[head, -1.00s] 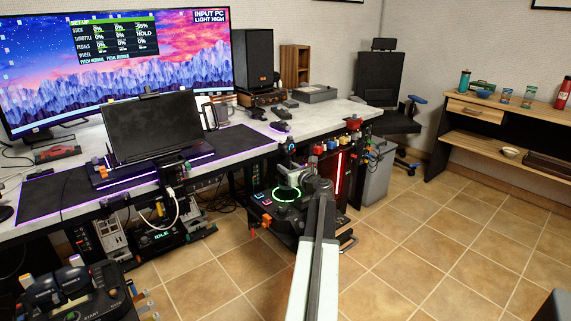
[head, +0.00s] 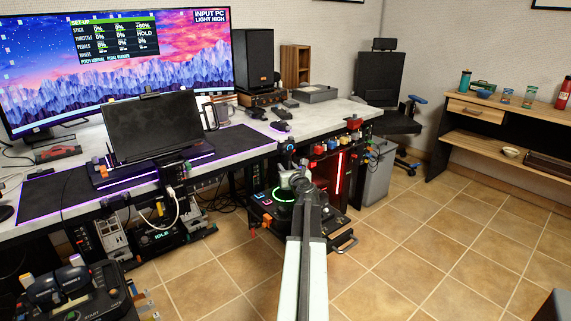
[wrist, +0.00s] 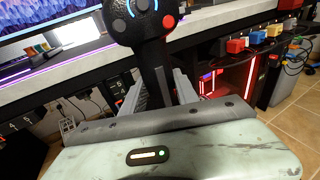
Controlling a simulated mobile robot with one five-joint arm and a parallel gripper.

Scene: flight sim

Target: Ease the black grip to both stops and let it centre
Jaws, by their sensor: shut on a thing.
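The black grip (wrist: 146,22) rises in the wrist view, with round buttons and one red button on its head. Its dark shaft (wrist: 155,75) goes down between my two grey jaws. My gripper (wrist: 160,92) is shut on the grip low on this shaft. In the head view the dark grip (head: 287,148) stands above a black base with a glowing green ring (head: 283,208). There my gripper (head: 290,178) is small and partly hidden behind my arm. The monitor (head: 150,70) shows a set-up panel with a stick row.
The desk (head: 335,112) runs behind the grip, with coloured knobs (head: 325,147) on its front at right. A grey bin (head: 378,180) and a chair (head: 385,90) stand beyond. Tiled floor is clear to the right. Another control unit (head: 70,295) sits at lower left.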

